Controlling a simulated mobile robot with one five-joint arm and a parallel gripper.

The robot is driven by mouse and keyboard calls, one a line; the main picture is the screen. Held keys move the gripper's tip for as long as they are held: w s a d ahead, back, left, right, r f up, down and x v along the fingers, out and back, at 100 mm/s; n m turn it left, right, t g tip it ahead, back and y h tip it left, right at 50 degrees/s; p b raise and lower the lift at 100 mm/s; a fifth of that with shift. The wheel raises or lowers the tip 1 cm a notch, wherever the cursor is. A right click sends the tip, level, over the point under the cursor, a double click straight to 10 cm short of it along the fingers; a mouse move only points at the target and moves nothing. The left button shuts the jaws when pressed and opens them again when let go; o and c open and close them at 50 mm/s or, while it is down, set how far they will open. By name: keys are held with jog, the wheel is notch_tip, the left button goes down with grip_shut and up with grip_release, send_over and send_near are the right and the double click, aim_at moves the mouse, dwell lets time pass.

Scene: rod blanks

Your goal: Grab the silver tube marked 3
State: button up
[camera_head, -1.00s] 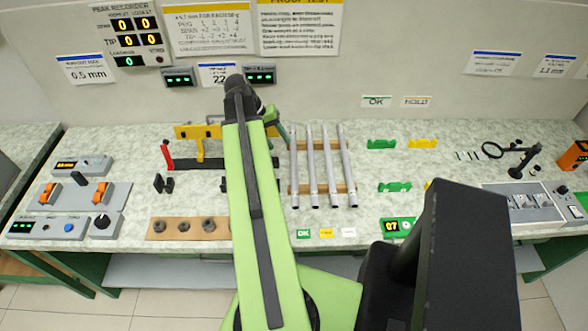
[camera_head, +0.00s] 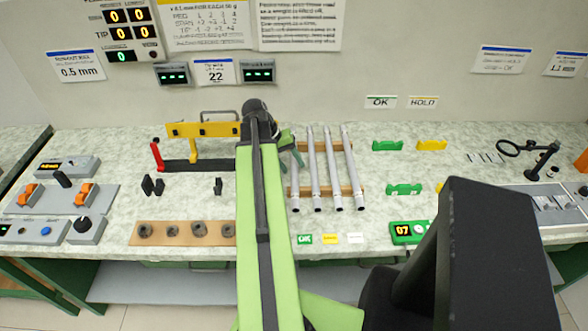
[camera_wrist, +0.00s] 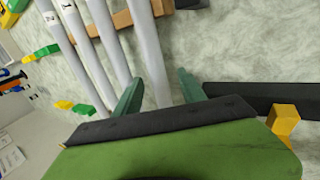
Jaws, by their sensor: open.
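Several silver tubes (camera_head: 332,170) lie side by side across two wooden rails on the bench, right of my arm in the head view. In the wrist view they run down the upper left, and two carry small white labels (camera_wrist: 51,19) whose marks I cannot read surely. I cannot tell which tube is marked 3. My gripper (camera_wrist: 160,90) is open, its dark green fingers apart. In the wrist view the nearest tube (camera_wrist: 149,55) passes between the fingers; its height relative to them is unclear. In the head view my gripper (camera_head: 287,139) is by the leftmost tube's upper end, partly hiding it.
A yellow-and-black stand (camera_head: 200,131) with a red post is left of my arm. A brown block (camera_head: 186,233) with several round sockets lies in front. Green (camera_head: 403,190) and yellow holders stand right of the tubes. Bare bench shows between the tubes and holders.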

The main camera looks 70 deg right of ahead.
jog(key=shift+r, duration=0.1)
grip_shut()
dwell(0.3)
